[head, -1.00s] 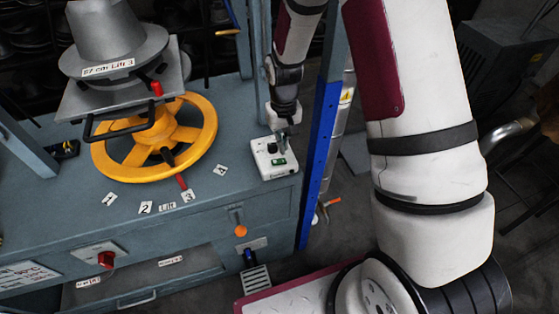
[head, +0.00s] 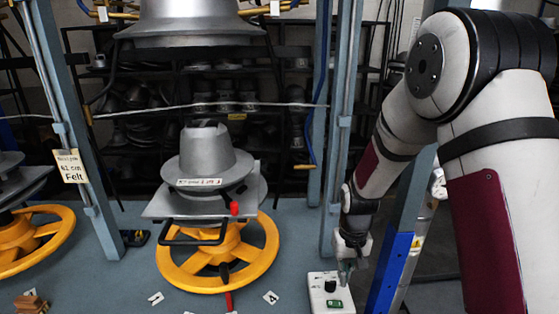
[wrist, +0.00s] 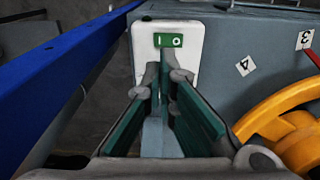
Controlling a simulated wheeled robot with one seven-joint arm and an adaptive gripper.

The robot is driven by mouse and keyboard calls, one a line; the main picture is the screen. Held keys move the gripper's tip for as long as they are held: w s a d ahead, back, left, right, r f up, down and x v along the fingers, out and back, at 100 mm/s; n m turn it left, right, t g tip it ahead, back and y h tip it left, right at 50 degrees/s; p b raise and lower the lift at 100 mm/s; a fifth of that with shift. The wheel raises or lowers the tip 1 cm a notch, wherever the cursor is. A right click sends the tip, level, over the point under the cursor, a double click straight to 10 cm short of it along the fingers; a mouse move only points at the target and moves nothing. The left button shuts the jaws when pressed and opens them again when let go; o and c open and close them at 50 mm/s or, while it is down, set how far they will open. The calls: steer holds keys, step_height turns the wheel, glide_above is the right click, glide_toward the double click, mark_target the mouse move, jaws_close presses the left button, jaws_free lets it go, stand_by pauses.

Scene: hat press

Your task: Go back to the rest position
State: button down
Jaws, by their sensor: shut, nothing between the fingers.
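My gripper (head: 345,277) is at the back right edge of a white switch box (head: 316,301). Its fingers are shut and empty. In the wrist view, the gripper (wrist: 167,80) points at the same box (wrist: 146,51), with the green switch marked 1 and 0 (wrist: 168,40) just beyond the fingertips. Whether the fingertips touch the box cannot be told. My arm bends at a high elbow on the right side of the head view.
A yellow handwheel (head: 266,262) under a metal hat mould (head: 206,158) stands left of the box. A blue post (head: 389,273) rises close on the right. A large metal upper mould (head: 190,22) hangs above. Number cards lie on the table (head: 130,270).

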steer(key=s+r+t, duration=0.1)
steer(key=s+r, duration=0.4)
steer(key=r, duration=0.6)
steer(key=s+r+t, duration=0.2)
steer(key=s+r, duration=0.2)
steer(key=r, duration=0.6)
steer(key=s+r+t, duration=0.1)
steer(key=s+r, duration=0.3)
steer(key=s, duration=0.3)
steer(key=s+r+t, duration=0.1)
steer(key=s+r, duration=0.3)
steer(key=s, duration=0.4)
steer(key=shift+s, duration=0.15)
steer(key=shift+r, duration=0.1)
